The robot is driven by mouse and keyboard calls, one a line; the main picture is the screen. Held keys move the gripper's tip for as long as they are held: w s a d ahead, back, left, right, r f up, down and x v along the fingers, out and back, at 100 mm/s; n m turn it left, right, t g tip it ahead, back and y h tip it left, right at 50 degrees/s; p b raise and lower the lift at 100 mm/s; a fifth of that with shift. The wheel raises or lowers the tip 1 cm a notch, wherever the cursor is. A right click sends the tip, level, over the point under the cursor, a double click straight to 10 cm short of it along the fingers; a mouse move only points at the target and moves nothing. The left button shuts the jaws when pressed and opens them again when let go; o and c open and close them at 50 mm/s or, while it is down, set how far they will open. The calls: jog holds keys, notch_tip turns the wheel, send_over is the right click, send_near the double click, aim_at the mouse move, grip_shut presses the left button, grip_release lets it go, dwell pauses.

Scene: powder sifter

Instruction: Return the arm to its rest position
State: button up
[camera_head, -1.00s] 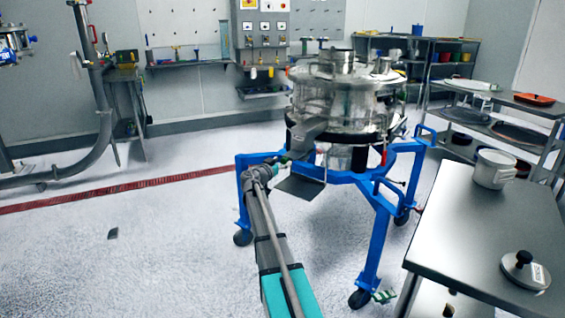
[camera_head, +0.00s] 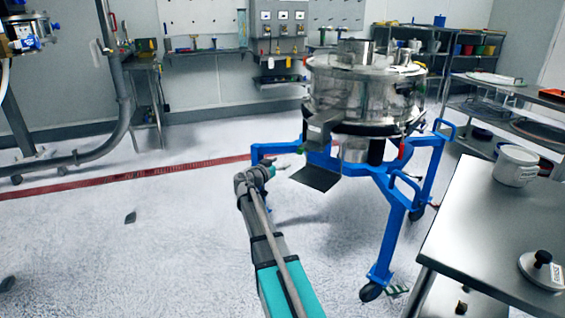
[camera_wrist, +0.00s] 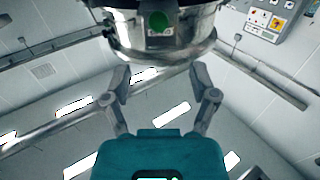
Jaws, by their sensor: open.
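My arm reaches forward from the bottom of the head view. My gripper (camera_head: 287,168) is small there, at the arm's far end, left of the powder sifter (camera_head: 362,95). The sifter is a round steel vessel on a blue wheeled frame (camera_head: 392,225), with a dark flat chute (camera_head: 316,177) at its front. In the wrist view, my gripper (camera_wrist: 160,75) has its two fingers spread with nothing between them. A round steel vessel (camera_wrist: 165,30) with a green disc shows beyond and above the fingers. I cannot tell the exact gap to it.
A steel table (camera_head: 480,235) at right holds a white tub (camera_head: 515,166) and a lid with a black knob (camera_head: 542,268). Shelves (camera_head: 440,60) stand behind. A bent metal pipe stand (camera_head: 122,105) is at left. The floor (camera_head: 130,250) left of the arm is mostly clear.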

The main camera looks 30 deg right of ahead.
dwell(0.5)
jog(key=s+a+f+n+g+y, duration=0.25)
jog(key=s+a+f+y, duration=0.25)
jog(key=s+a+f, duration=0.3)
jog(key=s+a+f+n+g+y, duration=0.1)
jog(key=s+a+f+n+y, duration=0.4)
jog(key=a, duration=0.4)
jog(key=s+a+f+n+g+y, duration=0.1)
jog(key=s+a+f+n+y, duration=0.25)
jog(key=s+a, duration=0.45)
jog(key=s+a+f+n+g+y, duration=0.25)
jog(key=s+a+y, duration=0.2)
jog(key=a, duration=0.65)
notch_tip(320, 180, up, 32)
jog(key=t+h+p, duration=0.1)
jog(key=p, duration=3)
jog(key=shift+f+n, duration=0.2)
jog(key=shift+n, duration=0.15)
jog(key=shift+d, duration=0.1)
